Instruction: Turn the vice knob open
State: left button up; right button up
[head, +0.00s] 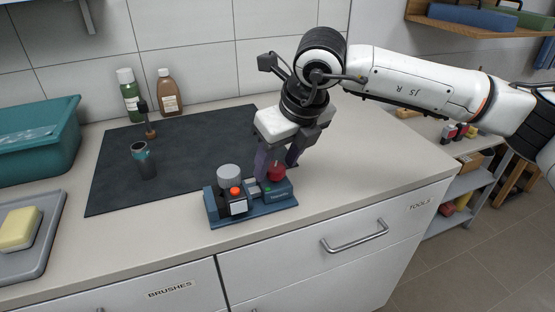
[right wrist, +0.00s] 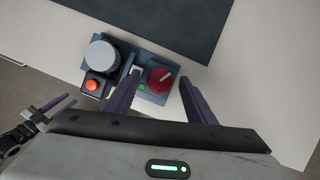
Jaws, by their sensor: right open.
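The red knob (head: 277,171) sits on the right end of a small blue device (head: 250,213) at the counter's front. In the right wrist view the knob (right wrist: 160,79) shows a white pointer line slanting to the upper right. A green mark lies at its left. My right gripper (head: 278,172) is open and points down at the knob. In the wrist view its two purple fingers stand either side of the knob; contact cannot be told. My left gripper (right wrist: 61,104) shows small at the left of the wrist view; its opening is unclear.
The device also carries a grey cylinder (head: 229,175) and an orange button (head: 235,191). A dark mat (head: 190,180) behind holds a cup (head: 143,160). Two bottles, a teal bin (head: 40,145) and a tray with a sponge (head: 19,229) stand left. The counter right of the device is clear.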

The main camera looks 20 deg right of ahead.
jog(key=c, duration=1)
